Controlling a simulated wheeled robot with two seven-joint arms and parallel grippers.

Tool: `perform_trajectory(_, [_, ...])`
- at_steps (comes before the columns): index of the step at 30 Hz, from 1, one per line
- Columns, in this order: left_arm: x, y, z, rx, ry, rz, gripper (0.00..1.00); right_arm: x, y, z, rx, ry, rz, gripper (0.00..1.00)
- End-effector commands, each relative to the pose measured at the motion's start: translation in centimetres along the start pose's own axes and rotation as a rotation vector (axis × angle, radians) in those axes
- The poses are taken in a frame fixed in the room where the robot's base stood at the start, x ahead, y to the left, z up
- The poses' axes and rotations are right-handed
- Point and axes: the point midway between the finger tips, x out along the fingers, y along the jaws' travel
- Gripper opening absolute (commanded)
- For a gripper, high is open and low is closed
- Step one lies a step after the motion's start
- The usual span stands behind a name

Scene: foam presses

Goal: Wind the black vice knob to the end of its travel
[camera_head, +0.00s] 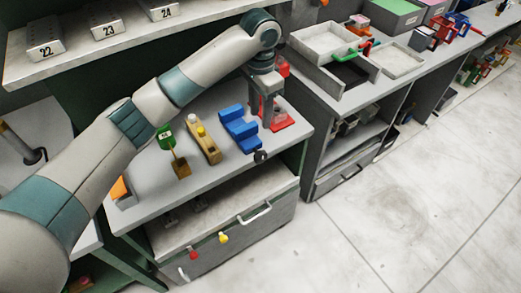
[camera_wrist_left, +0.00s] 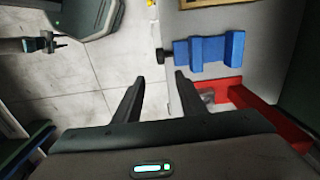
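The black vice knob (camera_head: 260,156) sticks out from the front end of the blue vice (camera_head: 238,128) on the grey workbench. In the left wrist view the knob (camera_wrist_left: 159,56) is at the left end of the blue vice (camera_wrist_left: 210,51), ahead of my fingers and apart from them. My left gripper (camera_head: 268,120) points down over the bench just right of the vice, by a red object. In the left wrist view my left gripper (camera_wrist_left: 160,78) has its two fingers spread, with nothing between them. My right gripper is not in view.
A red item (camera_head: 282,122) lies on the bench under my left gripper. A drawer handle (camera_head: 255,213) is below the bench. Floor in front is clear.

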Motion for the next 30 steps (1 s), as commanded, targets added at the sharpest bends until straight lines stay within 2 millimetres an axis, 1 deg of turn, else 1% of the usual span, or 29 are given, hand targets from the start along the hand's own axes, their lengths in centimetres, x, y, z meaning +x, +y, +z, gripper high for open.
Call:
perform_trajectory(11, [-0.1,0.0,0.0,0.0,-0.002,-0.001,0.38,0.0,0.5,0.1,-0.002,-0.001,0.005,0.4])
perform_trajectory(17, [0.7,0.0,0.0,0.0,-0.003,0.0,0.38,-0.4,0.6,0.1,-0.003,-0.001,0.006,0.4])
perform_trajectory(20, [1.6,0.0,0.0,-0.001,-0.003,0.0,0.38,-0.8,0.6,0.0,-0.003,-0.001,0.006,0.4])
perform_trajectory(23, [2.9,0.0,0.1,-0.001,-0.004,0.001,0.38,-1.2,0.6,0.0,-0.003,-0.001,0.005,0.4])
perform_trajectory(26, [4.4,0.0,0.1,-0.001,-0.004,0.001,0.38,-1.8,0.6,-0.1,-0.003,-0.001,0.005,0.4])
perform_trajectory(30, [6.8,0.0,0.1,-0.002,-0.004,0.001,0.38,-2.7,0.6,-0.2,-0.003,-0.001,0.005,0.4])
